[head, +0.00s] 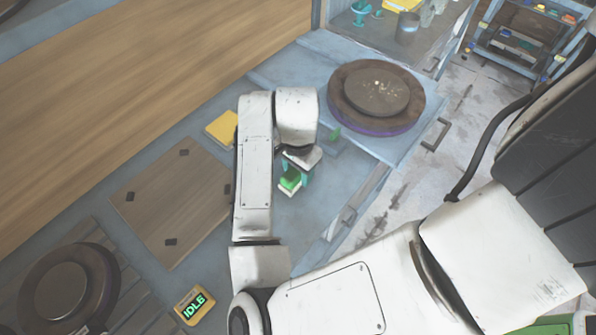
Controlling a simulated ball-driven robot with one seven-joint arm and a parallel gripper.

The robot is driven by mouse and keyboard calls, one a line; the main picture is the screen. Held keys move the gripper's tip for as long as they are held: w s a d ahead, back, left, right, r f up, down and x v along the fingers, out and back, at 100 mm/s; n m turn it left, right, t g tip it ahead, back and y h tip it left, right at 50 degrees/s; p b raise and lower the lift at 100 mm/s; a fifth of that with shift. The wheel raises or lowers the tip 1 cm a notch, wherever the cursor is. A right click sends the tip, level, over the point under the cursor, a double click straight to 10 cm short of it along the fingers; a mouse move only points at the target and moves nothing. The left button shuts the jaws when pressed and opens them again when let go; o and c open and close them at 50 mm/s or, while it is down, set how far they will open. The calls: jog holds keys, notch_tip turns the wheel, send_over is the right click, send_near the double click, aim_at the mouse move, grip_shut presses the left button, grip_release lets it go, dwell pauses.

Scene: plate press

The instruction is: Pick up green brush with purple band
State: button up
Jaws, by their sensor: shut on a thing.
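A green brush (289,181) with a pale lower part sits between the teal fingers of my gripper (294,176). My gripper is shut on it, over the blue-grey worktop. The purple band does not show; the fingers and wrist hide part of the brush. I cannot tell whether the brush touches the worktop.
A round brown plate (376,96) with a purple-edged base stands at the upper right. A wooden board (175,205), a yellow block (222,129), an IDLE display (194,304) and another round plate (68,290) lie left. A small green piece (334,133) sits nearby.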

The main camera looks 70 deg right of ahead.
jog(key=s+d+r+p, duration=0.1)
jog(key=s+r, duration=1.1)
jog(key=s, duration=0.2)
